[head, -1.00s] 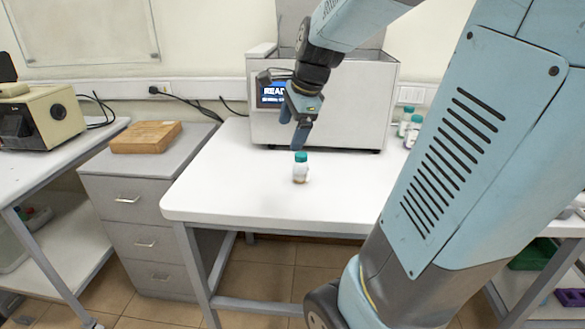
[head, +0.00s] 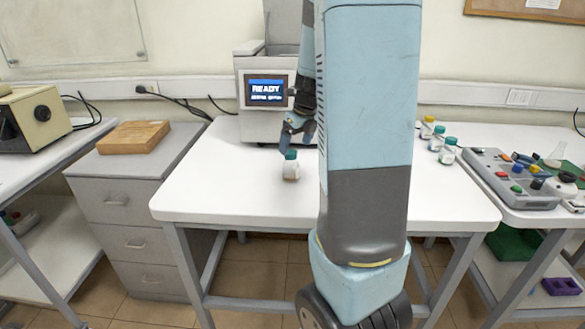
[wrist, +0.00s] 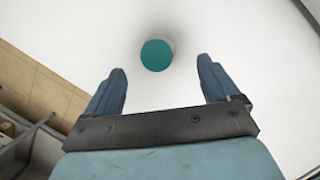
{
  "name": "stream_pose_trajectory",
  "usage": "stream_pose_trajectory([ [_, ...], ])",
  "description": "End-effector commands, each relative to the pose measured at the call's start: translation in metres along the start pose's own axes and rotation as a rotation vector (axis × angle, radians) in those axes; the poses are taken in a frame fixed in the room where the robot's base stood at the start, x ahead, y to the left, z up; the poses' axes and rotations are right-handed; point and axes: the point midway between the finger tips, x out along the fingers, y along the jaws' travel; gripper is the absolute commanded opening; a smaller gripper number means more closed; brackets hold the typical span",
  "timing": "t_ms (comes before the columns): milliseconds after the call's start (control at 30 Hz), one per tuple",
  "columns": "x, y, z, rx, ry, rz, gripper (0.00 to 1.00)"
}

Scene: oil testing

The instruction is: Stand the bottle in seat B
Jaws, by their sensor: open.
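A small white bottle with a teal cap (head: 291,166) stands upright on the white table (head: 225,185), in front of the machine. In the wrist view I look down on its round teal cap (wrist: 157,55), which lies between and just beyond the fingertips. My gripper (head: 290,136) points down right by the cap in the head view, its fingers apart. In the wrist view my gripper (wrist: 162,72) is open and empty, with white table showing on both sides of the cap. I cannot make out a seat marked B in either view.
A grey machine (head: 252,125) with a READY screen stands at the table's back, partly hidden by my arm. Several capped bottles (head: 437,138) stand at the back right. A control panel (head: 510,180) is on the right bench, a wooden block (head: 134,137) on the left cabinet.

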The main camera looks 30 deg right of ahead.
Motion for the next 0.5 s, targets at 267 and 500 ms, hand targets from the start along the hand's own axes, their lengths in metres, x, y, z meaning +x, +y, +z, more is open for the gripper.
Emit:
stream_pose_trajectory([
  [267, 0.035, 0.0, -0.001, 0.0, 0.002, 0.0, 0.89],
  [500, 0.05, 0.001, -0.002, 0.0, 0.003, 0.001, 0.89],
])
